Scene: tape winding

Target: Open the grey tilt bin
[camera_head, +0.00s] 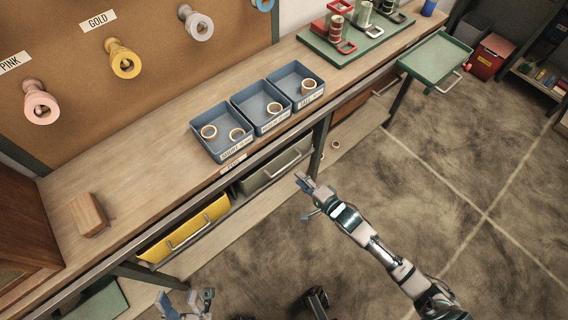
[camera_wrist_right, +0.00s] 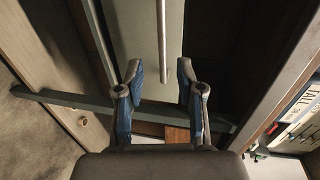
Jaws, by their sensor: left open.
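The grey tilt bin (camera_head: 262,178) sits under the bench, its front facing the floor side, with a pale bar handle (camera_head: 284,165) across it. In the right wrist view, its grey front (camera_wrist_right: 143,35) and bar handle (camera_wrist_right: 162,40) appear beyond the fingers. My right gripper (camera_head: 306,198) is out in front of the bin, to the right of its handle and apart from it. In its wrist view, the right gripper (camera_wrist_right: 159,78) is open with nothing between the fingers. My left gripper (camera_head: 187,302) is open and empty at the bottom edge, below the yellow bin.
A yellow bin (camera_head: 187,232) with a handle is left of the grey one. A bench leg (camera_head: 319,145) stands just right of the grey bin. Blue trays (camera_head: 222,148) with tape rolls and a wooden block (camera_head: 88,214) sit on the bench (camera_head: 150,165). The floor (camera_head: 400,220) in front is open.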

